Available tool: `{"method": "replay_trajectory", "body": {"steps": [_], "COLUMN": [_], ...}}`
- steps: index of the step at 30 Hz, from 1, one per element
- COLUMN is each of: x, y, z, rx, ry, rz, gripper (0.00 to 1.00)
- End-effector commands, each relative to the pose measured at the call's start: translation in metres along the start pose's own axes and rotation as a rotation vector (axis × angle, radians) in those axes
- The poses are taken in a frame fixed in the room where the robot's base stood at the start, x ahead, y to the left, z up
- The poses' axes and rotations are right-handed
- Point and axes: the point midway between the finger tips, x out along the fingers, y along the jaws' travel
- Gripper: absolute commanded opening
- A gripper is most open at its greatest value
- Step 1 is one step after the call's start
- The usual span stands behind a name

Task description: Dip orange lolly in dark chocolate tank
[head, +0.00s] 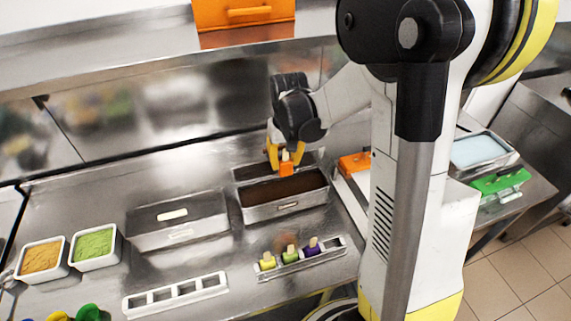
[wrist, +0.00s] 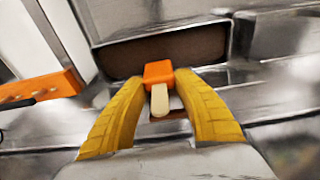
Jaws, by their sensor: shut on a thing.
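My gripper (head: 286,160) is shut on the orange lolly (head: 286,169) in the head view. In the wrist view the two yellow fingers close around it, with the orange block (wrist: 158,72) facing away and the pale stick (wrist: 159,101) toward the camera. The dark chocolate tank (head: 287,207) is an open metal tank with dark brown content. The lolly appears over the tank's far side; its exact height above the chocolate is unclear. In the wrist view the tank (wrist: 160,35) lies just beyond the lolly.
A lidded tank (head: 175,235) stands left of the open one. A rack (head: 335,253) holds yellow, green and purple lollies in front. An empty white rack (head: 175,294) and tubs of orange (head: 41,258) and green (head: 93,244) topping stand further left. An orange-handled thing (head: 354,163) is right of the tank.

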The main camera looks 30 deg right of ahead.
Motion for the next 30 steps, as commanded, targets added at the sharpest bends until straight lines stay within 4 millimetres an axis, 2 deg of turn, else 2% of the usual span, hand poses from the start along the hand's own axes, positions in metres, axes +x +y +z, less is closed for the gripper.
{"method": "replay_trajectory", "body": {"steps": [8, 22, 30], "x": [0.007, 0.043, 0.047], "y": [0.001, 0.000, 0.001], "z": [-0.004, 0.001, 0.002], "rx": [0.019, 0.018, 0.018], "ry": [0.001, 0.001, 0.001], "rz": [0.002, 0.002, 0.002], "gripper": [0.09, 0.09, 0.09]}}
